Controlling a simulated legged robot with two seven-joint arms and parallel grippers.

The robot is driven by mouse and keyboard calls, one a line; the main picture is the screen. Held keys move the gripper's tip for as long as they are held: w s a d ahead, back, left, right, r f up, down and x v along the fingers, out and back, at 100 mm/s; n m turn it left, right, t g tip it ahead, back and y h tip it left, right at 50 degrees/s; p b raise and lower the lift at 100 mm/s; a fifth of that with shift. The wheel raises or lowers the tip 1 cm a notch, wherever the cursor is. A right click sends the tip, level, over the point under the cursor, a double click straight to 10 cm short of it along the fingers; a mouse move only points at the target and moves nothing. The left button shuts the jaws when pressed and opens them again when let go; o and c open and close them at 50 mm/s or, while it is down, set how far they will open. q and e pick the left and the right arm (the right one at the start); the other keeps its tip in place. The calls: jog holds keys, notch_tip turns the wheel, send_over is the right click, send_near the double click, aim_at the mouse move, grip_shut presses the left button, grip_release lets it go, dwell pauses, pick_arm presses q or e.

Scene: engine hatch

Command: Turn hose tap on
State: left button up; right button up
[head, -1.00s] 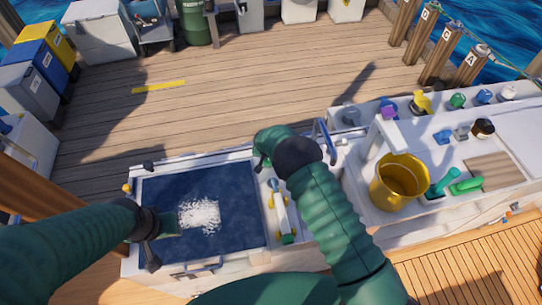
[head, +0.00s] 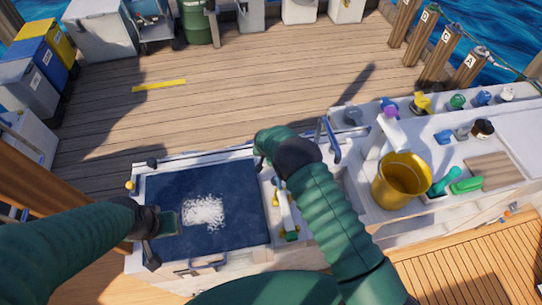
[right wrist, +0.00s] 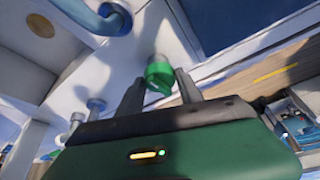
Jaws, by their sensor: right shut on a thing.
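I cannot tell for sure that this is the hose tap. A blue curved pipe (head: 325,135) rises just right of that wrist; a blue pipe also shows in the right wrist view (right wrist: 98,18). My left gripper (head: 164,228) is low over the left edge of the dark blue hatch panel (head: 238,185); its fingers are unclear.
A white frothy patch (head: 204,212) lies on the panel. A white bar with a green end (head: 287,215) lies right of it. A yellow bucket (head: 402,182) stands in the counter at right, near several coloured knobs. Open wooden deck (head: 250,80) lies beyond.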

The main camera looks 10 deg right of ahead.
jog(key=shift+w+a, duration=0.1)
jog(key=shift+a, duration=0.05)
jog(key=shift+d, duration=0.3)
jog(key=shift+n, duration=0.4)
jog(key=n+y+b, duration=0.1)
jog(key=n, duration=0.1)
jog(key=shift+n+b, duration=0.3)
jog(key=shift+b, duration=0.05)
jog(key=n+y+b, duration=0.1)
jog(key=n, duration=0.1)
jog(key=shift+d+f+n+y, duration=0.1)
jog(key=shift+d+n+y, duration=0.05)
jog(key=shift+n+y, duration=0.2)
jog(key=n+y+b, duration=0.1)
jog(key=n+b, duration=0.1)
jog(key=n, duration=0.1)
jog(key=n+b, duration=0.2)
jog(key=n+g+y+b, duration=0.1)
jog(key=n+b, duration=0.2)
jog(key=shift+w+d+f+y, duration=0.15)
jog(key=shift+y, duration=0.1)
jog(key=shift+r+n+g+y+b, duration=0.15)
jog(key=shift+n+g+b, duration=0.2)
jog(key=shift+n+b, duration=0.6)
jog(key=shift+r+n+g+y+b, duration=0.15)
jog(key=shift+n+g+b, duration=0.2)
jog(key=shift+n+b, duration=0.55)
